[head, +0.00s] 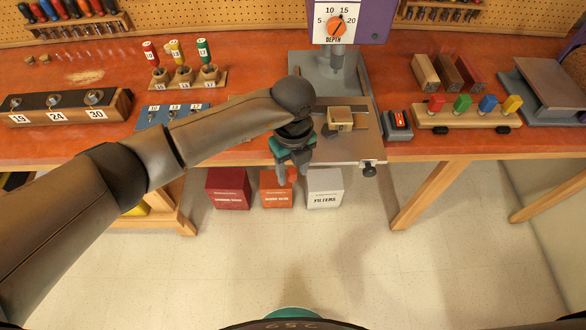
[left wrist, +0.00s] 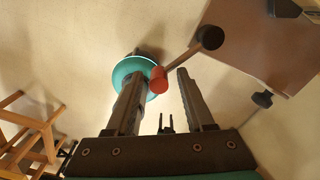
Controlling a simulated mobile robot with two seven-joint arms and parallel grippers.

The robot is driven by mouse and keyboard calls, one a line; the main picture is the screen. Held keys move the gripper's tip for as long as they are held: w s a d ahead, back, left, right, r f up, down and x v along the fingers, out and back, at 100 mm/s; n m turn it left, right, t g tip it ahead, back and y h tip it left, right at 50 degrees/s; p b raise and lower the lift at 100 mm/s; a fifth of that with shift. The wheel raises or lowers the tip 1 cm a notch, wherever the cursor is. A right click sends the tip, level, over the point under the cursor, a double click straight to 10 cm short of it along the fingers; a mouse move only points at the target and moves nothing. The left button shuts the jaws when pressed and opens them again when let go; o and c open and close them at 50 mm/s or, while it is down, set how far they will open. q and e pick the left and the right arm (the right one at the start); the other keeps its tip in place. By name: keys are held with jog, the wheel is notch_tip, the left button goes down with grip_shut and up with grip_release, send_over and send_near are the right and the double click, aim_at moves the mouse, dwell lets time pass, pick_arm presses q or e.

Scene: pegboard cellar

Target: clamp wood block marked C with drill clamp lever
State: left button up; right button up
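The drill press carries a depth dial (head: 336,26) above its metal table (head: 345,150). A light wood block (head: 340,118) sits on that table; I cannot read a letter on it. My left gripper (head: 290,181) hangs just off the table's front left edge, pointing down. In the left wrist view, the clamp lever (left wrist: 184,63) has a red knob (left wrist: 158,82) and a dark ball at its other end. My left gripper (left wrist: 160,76) is open, with the red knob between its fingertips, nearer the left finger. The lever is mostly hidden in the head view. My right gripper is not in view.
Three wood blocks (head: 446,71) lie at the back right. A rack with coloured pegs (head: 466,118) and a small red-display device (head: 398,124) stand right of the drill table. Below the bench are red, orange and white boxes (head: 325,188). A dark knob (head: 369,170) sticks out from the table.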

pick_arm(q)
jog(key=shift+s, duration=0.1)
notch_tip(320, 180, up, 15)
jog(key=shift+b, duration=0.3)
dwell(0.4)
jog(key=shift+d+r, duration=0.1)
